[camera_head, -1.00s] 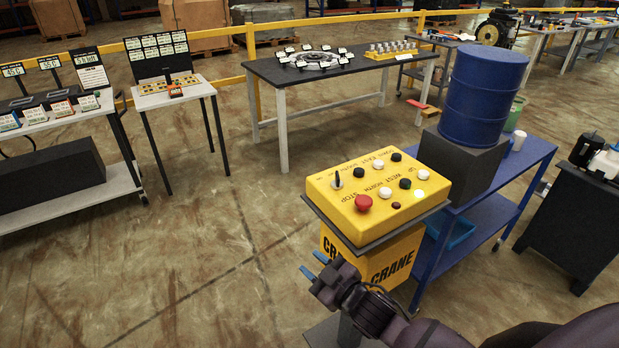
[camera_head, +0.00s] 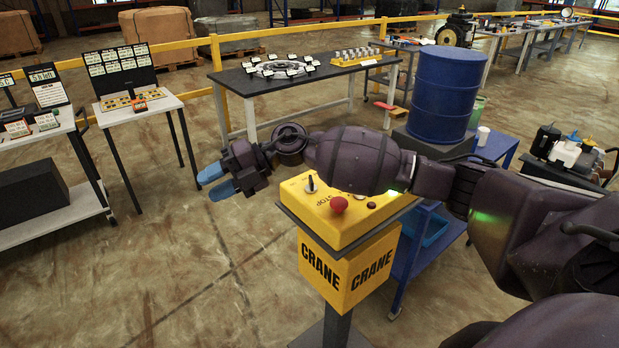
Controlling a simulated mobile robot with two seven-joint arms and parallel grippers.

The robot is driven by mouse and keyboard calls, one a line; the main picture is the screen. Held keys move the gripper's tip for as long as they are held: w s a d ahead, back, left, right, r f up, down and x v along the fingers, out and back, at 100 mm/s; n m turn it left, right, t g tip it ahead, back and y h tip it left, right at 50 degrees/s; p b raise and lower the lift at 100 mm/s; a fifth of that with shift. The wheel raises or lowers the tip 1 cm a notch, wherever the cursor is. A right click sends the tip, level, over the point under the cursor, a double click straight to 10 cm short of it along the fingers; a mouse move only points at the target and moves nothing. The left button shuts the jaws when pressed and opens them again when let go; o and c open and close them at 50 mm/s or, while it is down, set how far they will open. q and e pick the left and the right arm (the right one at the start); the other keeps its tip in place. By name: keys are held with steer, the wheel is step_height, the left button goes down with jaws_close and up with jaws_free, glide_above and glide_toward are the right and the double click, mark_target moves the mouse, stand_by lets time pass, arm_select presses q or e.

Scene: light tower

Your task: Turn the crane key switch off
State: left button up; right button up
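The yellow crane control box (camera_head: 338,231) sits on a pedestal with a yellow CRANE sign (camera_head: 347,270). The key switch (camera_head: 310,184), a small dark upright key on a pale base, stands at the box's left corner. A red stop button (camera_head: 338,204) is beside it. My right gripper (camera_head: 217,182) is to the left of the box, in the air, apart from the key. Its two blue fingertips are spread with nothing between them. My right arm crosses over the box and hides most of its other buttons. My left gripper is not in view.
A small table (camera_head: 155,105) and a shelf (camera_head: 85,213) are at left. The floor at front left is clear.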

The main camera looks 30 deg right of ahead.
steer(key=w+d+g+h, duration=0.1)
steer(key=w+d+h, duration=0.1)
steer(key=d+h, duration=0.6)
steer(key=m+g+h, duration=0.2)
steer(key=m+h, duration=0.1)
steer(key=h, duration=0.3)
glide_toward(311, 178)
steer(key=shift+n, duration=0.3)
step_height(311, 178, down, 9)
steer(key=shift+s+a+f, duration=0.15)
jaws_close()
